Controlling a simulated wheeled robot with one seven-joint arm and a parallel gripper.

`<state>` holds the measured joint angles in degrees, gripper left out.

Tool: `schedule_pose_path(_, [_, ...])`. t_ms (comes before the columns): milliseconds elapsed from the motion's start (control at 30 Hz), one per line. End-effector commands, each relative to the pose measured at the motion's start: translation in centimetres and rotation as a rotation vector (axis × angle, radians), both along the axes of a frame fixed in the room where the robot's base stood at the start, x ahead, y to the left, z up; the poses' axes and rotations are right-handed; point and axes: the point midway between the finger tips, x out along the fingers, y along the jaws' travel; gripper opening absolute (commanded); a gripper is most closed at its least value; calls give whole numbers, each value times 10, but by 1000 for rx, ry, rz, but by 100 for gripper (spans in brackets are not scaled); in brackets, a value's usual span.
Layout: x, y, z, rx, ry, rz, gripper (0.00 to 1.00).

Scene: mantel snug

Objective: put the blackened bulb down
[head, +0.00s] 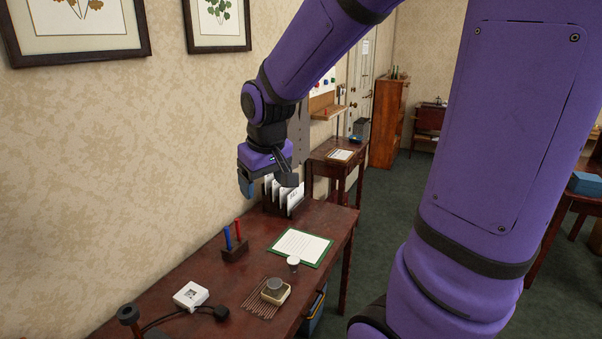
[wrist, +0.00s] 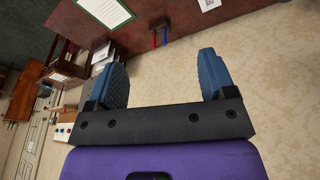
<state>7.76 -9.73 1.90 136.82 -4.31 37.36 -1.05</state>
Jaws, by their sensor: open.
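My gripper (head: 266,182) is raised above the far part of the dark red desk, near the wall. In the wrist view my gripper (wrist: 163,72) has its two blue fingers wide apart with nothing between them. On the desk, a dark grey rounded thing (head: 274,284) sits in a small cream square dish (head: 283,297); it may be the blackened bulb, but it is too small to tell. A small whitish thing (head: 293,261) stands just beyond it. My gripper is well apart from both.
The desk (head: 190,265) also holds a slatted mat (head: 256,305), a block with red and blue sticks (head: 235,252), a green-edged sheet (head: 300,246), a card rack (head: 284,198) close below my gripper, and a white box (head: 190,296) beside a dark cable.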

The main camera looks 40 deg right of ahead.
Motion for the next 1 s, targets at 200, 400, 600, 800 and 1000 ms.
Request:
schedule_pose_path(200, [-54,20,45,13,-75,12,76])
schedule_pose_path(400, [-105,34,71,35,-136,25,76])
schedule_pose_path(600, [-146,43,84,58,-179,39,76])
schedule_pose_path(800, [-162,46,86,69,-194,45,76])
schedule_pose_path(1000, [-163,46,86,70,-194,45,76])
